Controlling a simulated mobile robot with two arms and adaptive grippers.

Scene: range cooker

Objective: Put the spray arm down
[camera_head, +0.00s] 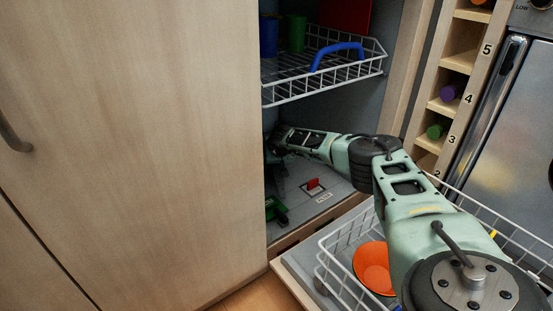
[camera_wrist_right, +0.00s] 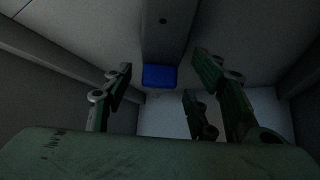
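A grey bar with a blue end, which looks like the spray arm (camera_wrist_right: 166,32), runs down from the top of the right wrist view. Its blue end (camera_wrist_right: 159,76) lies between and beyond my right gripper's green fingers. My right gripper (camera_wrist_right: 162,82) is open, its fingers spread apart, and I see nothing held. In the head view my right arm reaches into the dishwasher below the upper rack; the gripper end is dim and partly hidden by the wooden panel's edge. The spray arm cannot be made out there. My left gripper is not in view.
The white upper rack (camera_head: 330,85) holds blue and green cups and a red item above my arm. The lower rack (camera_head: 330,262) with an orange bowl (camera_head: 373,268) stands on the lowered door. A wooden panel (camera_head: 130,130) fills the left; numbered bottle shelves (camera_head: 441,107) stand right.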

